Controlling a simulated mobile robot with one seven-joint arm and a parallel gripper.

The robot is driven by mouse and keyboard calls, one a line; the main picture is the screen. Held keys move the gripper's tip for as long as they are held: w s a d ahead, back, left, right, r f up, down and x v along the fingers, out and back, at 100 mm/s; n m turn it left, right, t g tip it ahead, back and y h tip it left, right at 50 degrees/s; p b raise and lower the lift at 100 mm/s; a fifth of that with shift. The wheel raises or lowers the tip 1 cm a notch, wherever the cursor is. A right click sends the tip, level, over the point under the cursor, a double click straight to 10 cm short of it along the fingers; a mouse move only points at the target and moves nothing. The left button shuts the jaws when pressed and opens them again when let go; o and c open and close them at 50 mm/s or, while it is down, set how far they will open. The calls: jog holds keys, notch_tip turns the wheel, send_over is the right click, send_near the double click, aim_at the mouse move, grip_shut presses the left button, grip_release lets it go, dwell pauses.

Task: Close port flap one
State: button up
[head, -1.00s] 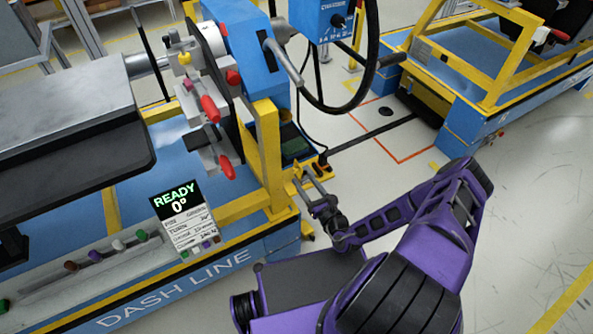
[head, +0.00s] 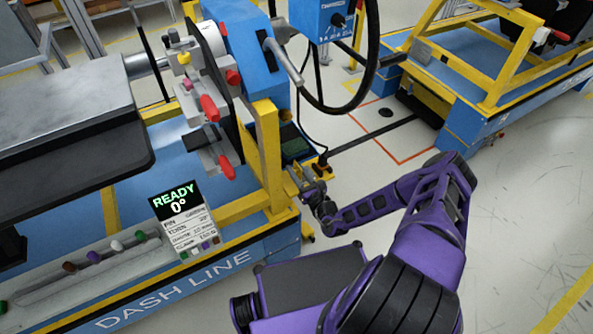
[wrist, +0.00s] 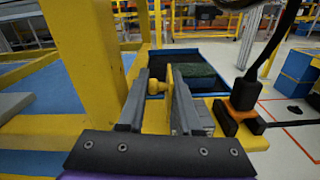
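My gripper (head: 300,180) is at the foot of the near yellow post, by the stand's corner. In the wrist view, my gripper (wrist: 159,78) is open, with a finger on each side of a small upright yellow plate (wrist: 167,92) with a round yellow knob (wrist: 155,87). This plate may be port flap one; I see no label. I cannot tell whether a finger touches it. Behind it is an open blue-sided box (wrist: 205,57) with a dark green inside. In the head view my gripper largely hides the plate.
A black and orange plug with a cable (wrist: 243,97) stands right of my gripper; it also shows in the head view (head: 320,166). The thick yellow post (wrist: 88,55) rises close on the left. Red-handled clamps (head: 226,166) are above. Open floor lies to the right.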

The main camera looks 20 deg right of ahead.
grip_shut()
jog(key=shift+d+m, duration=0.15)
jog(key=shift+m, duration=0.25)
jog(key=m, duration=0.1)
jog(key=d+m+b, duration=0.1)
jog(key=m, duration=0.1)
jog(key=d+m, duration=0.1)
jog(key=m, duration=0.1)
jog(key=shift+w+f+b, duration=0.25)
jog(key=shift+f+b, duration=0.05)
jog(key=shift+b, duration=0.1)
jog(key=m, duration=0.1)
jog(key=m+b, duration=0.1)
jog(key=d+m, duration=0.1)
jog(key=shift+w+f, duration=0.15)
jog(key=shift+f, duration=0.15)
jog(key=shift+w+d+f+m+b, duration=0.1)
jog(key=shift+d+f+m+b, duration=0.2)
jog(key=shift+m, duration=0.45)
jog(key=shift+d+m+b, duration=0.1)
jog(key=shift+m+b, duration=0.25)
jog(key=shift+m, duration=0.4)
jog(key=o, duration=0.8)
grip_release()
